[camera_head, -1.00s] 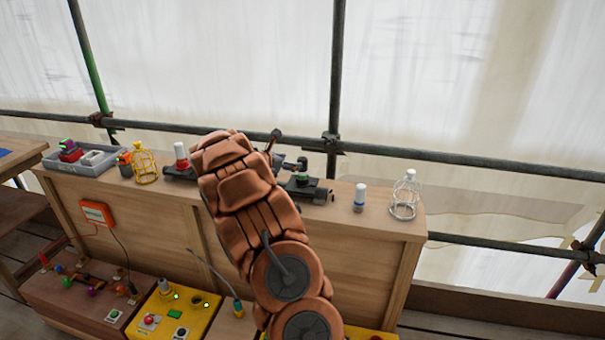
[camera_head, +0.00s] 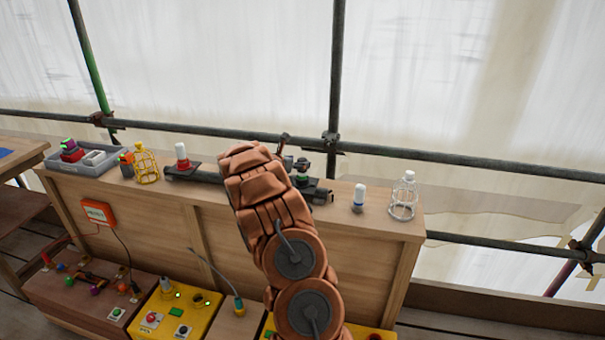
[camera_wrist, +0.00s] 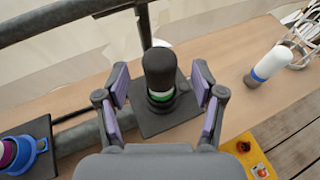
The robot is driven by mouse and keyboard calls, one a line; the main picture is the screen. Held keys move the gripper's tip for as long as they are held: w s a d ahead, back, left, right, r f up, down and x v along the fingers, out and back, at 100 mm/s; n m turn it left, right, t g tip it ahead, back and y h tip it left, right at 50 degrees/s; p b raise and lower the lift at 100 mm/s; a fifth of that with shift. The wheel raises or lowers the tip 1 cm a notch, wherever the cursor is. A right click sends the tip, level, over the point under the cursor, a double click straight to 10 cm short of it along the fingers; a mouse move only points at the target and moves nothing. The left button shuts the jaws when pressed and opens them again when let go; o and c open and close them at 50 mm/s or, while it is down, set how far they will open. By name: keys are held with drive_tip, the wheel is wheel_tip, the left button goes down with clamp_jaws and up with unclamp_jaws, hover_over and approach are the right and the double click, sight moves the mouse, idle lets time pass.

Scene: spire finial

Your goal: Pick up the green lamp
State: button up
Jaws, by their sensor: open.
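My gripper (camera_wrist: 160,88) is open, with one purple-padded finger on each side of the lamp and visible gaps to both. In the head view the lamp (camera_head: 302,178) shows as a small green and dark part just right of my arm, which hides most of my gripper.
A white lamp with a blue ring (camera_head: 359,198) and a white wire cage (camera_head: 404,196) stand to the right. A red-ringed lamp (camera_head: 182,158), a yellow cage (camera_head: 146,166) and a grey tray (camera_head: 85,160) are left. Scaffold rails (camera_head: 430,157) run behind the wooden bench (camera_head: 165,205).

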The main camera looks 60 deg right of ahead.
drive_tip(key=p+x, duration=0.1)
drive_tip(key=x, duration=0.1)
drive_tip(key=shift+d, duration=0.3)
drive_tip(key=shift+d+f, duration=0.3)
drive_tip(key=shift+d, duration=0.05)
drive_tip(key=shift+c, duration=0.4)
clamp_jaws()
